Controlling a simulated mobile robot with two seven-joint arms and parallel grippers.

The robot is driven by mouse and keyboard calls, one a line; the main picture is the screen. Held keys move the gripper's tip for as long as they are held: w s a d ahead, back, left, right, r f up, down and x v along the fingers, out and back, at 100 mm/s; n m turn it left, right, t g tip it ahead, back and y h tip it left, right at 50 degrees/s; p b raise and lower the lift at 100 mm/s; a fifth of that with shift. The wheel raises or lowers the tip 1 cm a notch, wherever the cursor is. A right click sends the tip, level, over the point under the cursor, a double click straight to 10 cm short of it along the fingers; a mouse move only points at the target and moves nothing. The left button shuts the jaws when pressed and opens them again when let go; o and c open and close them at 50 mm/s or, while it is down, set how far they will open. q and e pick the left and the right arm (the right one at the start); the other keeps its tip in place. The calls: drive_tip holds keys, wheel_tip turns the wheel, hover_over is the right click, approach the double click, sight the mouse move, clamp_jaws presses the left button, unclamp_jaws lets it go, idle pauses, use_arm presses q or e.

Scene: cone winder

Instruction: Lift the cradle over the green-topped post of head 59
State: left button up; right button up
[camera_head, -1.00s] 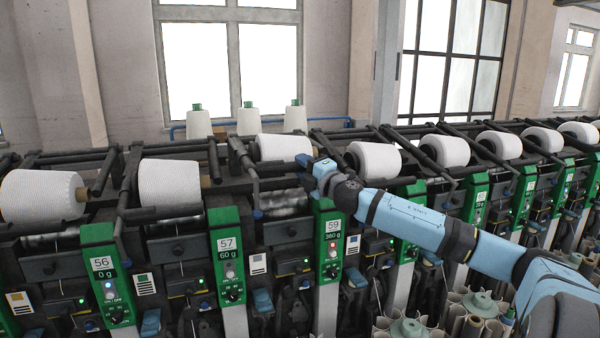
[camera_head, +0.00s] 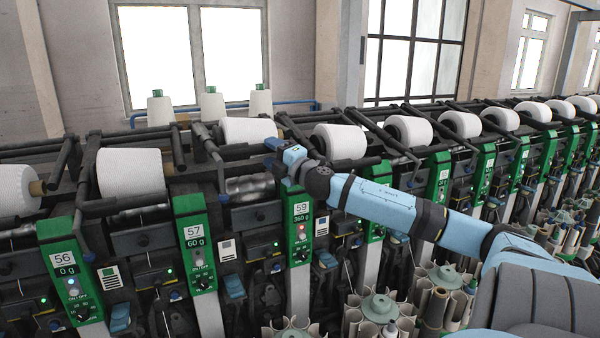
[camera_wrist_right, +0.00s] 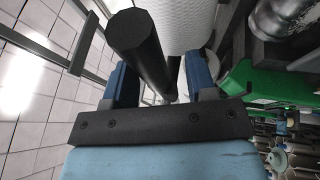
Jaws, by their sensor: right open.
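The post of head 59 (camera_head: 298,222) has a green top with a label reading 59 and 360 g. A white yarn package (camera_head: 248,130) sits in the cradle behind and left of it. My right gripper (camera_head: 278,150) is above the post, beside the package, its fingertips small and partly hidden by the hand. In the right wrist view, the blue fingers (camera_wrist_right: 160,85) stand apart on either side of a thick dark round bar (camera_wrist_right: 137,45), which looks like the cradle's handle. Whether they touch it is unclear. The package (camera_wrist_right: 185,22) shows beyond. My left gripper is not in view.
Heads 57 (camera_head: 195,240) and 56 (camera_head: 68,270) stand to the left, with more heads receding to the right. Other packages, such as the one at right (camera_head: 340,141), and dark bars crowd the row. Peg holders with tubes (camera_head: 378,308) stand in front.

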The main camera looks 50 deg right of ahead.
drive_tip(key=v, duration=1.2)
drive_tip(key=shift+b, duration=0.45)
drive_tip(key=shift+s, duration=0.1)
idle(0.7)
